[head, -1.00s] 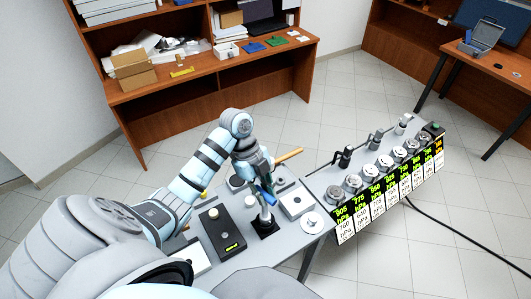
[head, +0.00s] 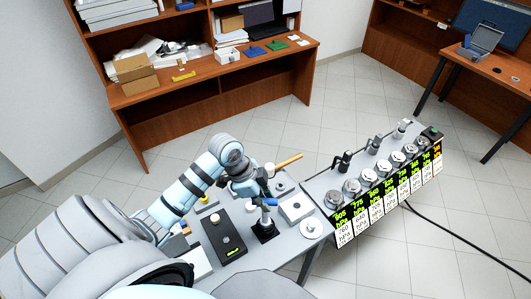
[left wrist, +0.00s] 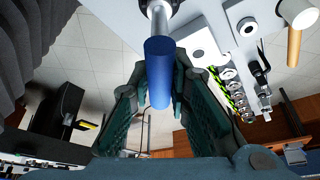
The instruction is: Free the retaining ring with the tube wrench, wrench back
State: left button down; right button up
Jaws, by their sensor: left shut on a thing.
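The tube wrench appears to be the tool with a blue handle (head: 270,201) and a silver shaft. In the left wrist view the blue handle (left wrist: 159,85) lies between the fingers, and its shaft (left wrist: 159,22) runs to a dark round fitting at the top edge. My left gripper (left wrist: 161,70) is shut on the blue handle. In the head view my left gripper (head: 258,193) is at the handle, above a small black stand (head: 264,231) with a silver post. The retaining ring cannot be made out. My right gripper is not in view.
A black box with a pale knob (head: 224,238) stands left of the stand. A white square plate (head: 297,208) and a white disc (head: 311,229) lie to the right. A wooden handle (head: 289,160) sticks out behind. A row of labelled gauges (head: 380,168) extends right.

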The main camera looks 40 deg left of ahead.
pick_arm(q)
jog(key=n, duration=0.3)
jog(key=n+t+y, duration=0.1)
jog(key=n, duration=0.1)
jog(key=shift+r+n+t+y, duration=0.15)
jog(key=shift+n+t+y, duration=0.15)
jog(key=shift+n, duration=0.1)
jog(key=shift+d+n+y, duration=0.1)
jog(key=shift+n+y, duration=0.3)
jog(key=shift+n, duration=0.7)
jog(key=n+y, duration=0.1)
jog(key=n, duration=0.2)
jog(key=shift+n+y, duration=0.3)
jog(key=shift+n, duration=0.6)
jog(key=n+y, duration=0.1)
jog(key=n, duration=0.2)
jog(key=shift+n, duration=0.3)
